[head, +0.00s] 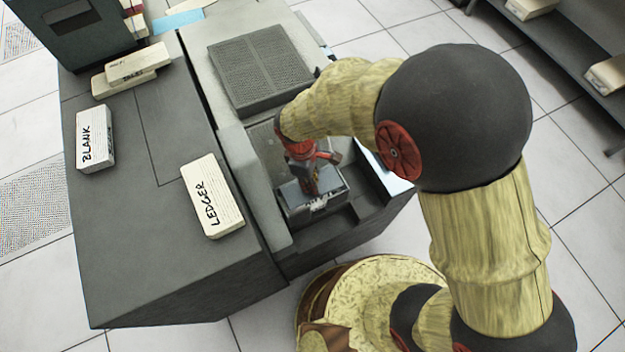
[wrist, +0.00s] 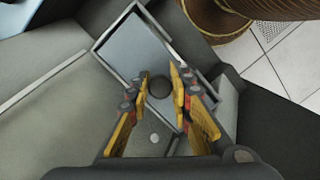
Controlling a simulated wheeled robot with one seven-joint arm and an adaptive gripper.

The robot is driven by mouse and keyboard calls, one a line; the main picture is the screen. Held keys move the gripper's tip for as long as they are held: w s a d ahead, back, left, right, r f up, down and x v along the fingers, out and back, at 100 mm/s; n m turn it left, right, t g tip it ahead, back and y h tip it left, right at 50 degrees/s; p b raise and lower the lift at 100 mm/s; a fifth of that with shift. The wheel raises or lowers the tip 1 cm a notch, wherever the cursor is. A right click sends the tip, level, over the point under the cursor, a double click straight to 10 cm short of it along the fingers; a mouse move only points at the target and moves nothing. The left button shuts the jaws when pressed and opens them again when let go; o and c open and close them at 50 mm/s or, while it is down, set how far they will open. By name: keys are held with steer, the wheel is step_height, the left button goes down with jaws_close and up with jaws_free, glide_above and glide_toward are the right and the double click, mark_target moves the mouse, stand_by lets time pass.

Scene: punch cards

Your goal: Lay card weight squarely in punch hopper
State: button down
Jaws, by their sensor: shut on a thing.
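The card weight (wrist: 131,50) is a flat grey-blue plate with a dark round knob (wrist: 160,88). My gripper (wrist: 161,80) is shut on the knob, one yellow finger on each side. The punch hopper (wrist: 206,76) is a rectangular metal bay around the plate, whose long sides look roughly parallel to the hopper walls in the wrist view. In the head view my gripper (head: 312,188) points down over the hopper (head: 326,207), and the weight (head: 291,190) shows partly beneath it. I cannot tell whether the plate rests on anything; its near end is partly hidden by the fingers.
A ribbed grey cover (head: 260,68) lies on the machine behind the hopper. On the desk to the left are card blocks marked LEDGER (head: 212,196) and BLANK (head: 95,138), with more blocks (head: 131,68) at the back. Shelving (head: 560,45) stands at the upper right.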

steer(key=shift+f, duration=0.15)
steer(key=shift+f+b, duration=0.85)
steer(key=shift+f, duration=1)
steer(key=c, duration=1.5)
jaws_free()
steer(key=shift+c, duration=0.2)
step_height(320, 180, up, 12)
steer(key=a, duration=0.1)
steer(key=shift+w+a, duration=0.2)
steer(key=shift+a, duration=0.15)
steer(key=shift+f, duration=0.1)
